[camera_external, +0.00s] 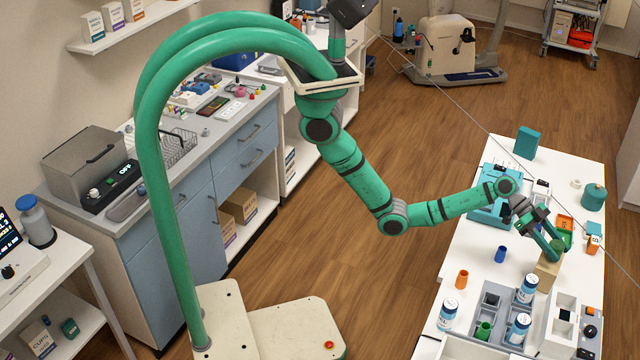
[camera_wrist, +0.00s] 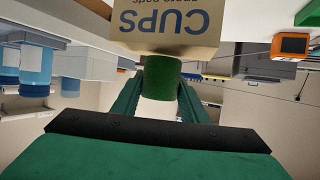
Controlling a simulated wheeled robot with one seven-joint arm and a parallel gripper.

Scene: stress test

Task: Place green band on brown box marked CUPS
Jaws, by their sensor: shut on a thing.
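The brown box marked CUPS (camera_wrist: 168,24) fills the top of the wrist view, its lettering upside down. In the outside view the brown box (camera_external: 546,274) stands on the white table below my gripper (camera_external: 556,249). The green band (camera_wrist: 161,74) is a short dark green ring between my two fingers in the wrist view. My gripper (camera_wrist: 160,92) is shut on it. The band meets the edge of the box's top face in the picture; I cannot tell if it rests there or is just above. In the outside view my fingers hide most of the band.
Blue-and-white bottles (camera_external: 518,328) and a grey tray (camera_external: 492,301) stand left of the box. An orange cup (camera_external: 462,279) and a blue cup (camera_external: 500,254) stand further left. A white open box (camera_external: 563,327) is in front.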

